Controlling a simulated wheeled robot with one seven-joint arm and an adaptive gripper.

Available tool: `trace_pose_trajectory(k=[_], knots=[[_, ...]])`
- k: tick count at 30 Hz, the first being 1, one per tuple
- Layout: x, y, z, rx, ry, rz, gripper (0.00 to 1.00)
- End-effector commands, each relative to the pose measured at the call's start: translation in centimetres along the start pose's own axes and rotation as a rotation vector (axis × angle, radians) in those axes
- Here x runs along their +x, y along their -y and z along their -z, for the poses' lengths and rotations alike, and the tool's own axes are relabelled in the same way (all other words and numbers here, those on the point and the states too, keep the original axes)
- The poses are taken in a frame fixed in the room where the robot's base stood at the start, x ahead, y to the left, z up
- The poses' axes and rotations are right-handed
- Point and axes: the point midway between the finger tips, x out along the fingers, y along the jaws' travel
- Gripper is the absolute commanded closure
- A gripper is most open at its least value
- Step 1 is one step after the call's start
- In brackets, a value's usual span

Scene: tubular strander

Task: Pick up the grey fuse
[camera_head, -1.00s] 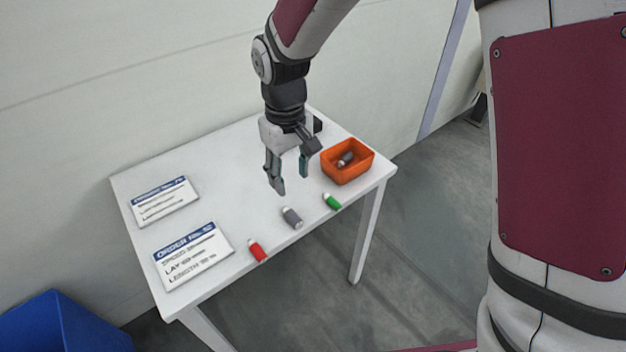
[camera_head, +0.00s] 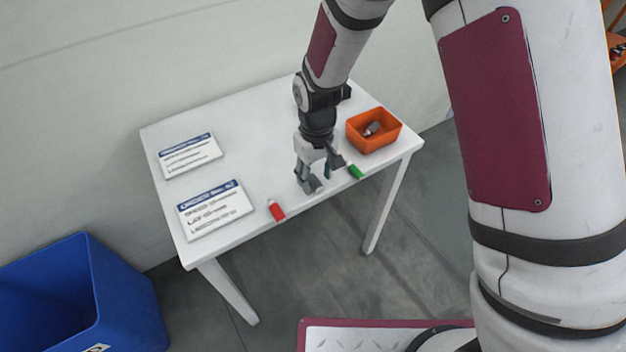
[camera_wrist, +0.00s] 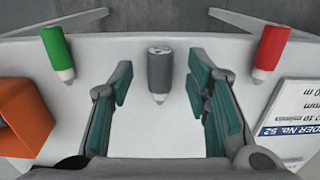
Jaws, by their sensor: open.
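The grey fuse (camera_wrist: 159,73) lies on the white table between the two open fingers of my gripper in the wrist view, with clear gaps on both sides. It has a dark grey body and a light tip pointing toward the gripper. In the head view my gripper (camera_head: 318,180) is low over the table's front edge, and I cannot make out the grey fuse clearly there behind the fingers. The gripper also shows in the wrist view (camera_wrist: 160,98), open and empty.
A green fuse (camera_head: 355,172) and a red fuse (camera_head: 276,211) lie on either side. An orange bin (camera_head: 374,146) holding a grey piece stands on the table (camera_head: 240,155). Two order signs (camera_head: 215,209) lie left. A blue bin (camera_head: 120,290) stands on the floor.

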Motion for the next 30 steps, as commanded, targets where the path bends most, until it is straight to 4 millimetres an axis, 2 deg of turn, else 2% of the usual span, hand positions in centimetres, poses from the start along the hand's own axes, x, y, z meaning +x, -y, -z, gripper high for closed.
trace_pose_trajectory(k=[4, 12, 13, 18, 19, 30], knots=[[1.7, 0.0, 0.0, 0.000, 0.001, 0.000, 0.56], [2.0, 0.0, 0.1, 0.000, -0.001, 0.000, 0.56], [2.0, 0.0, 0.1, 0.000, -0.001, 0.000, 0.58], [1.9, 0.0, 0.1, 0.000, -0.001, 0.000, 0.97], [1.9, 0.0, 0.0, 0.000, -0.001, 0.000, 1.00], [1.8, 0.0, 0.1, 0.000, -0.002, 0.000, 1.00]])
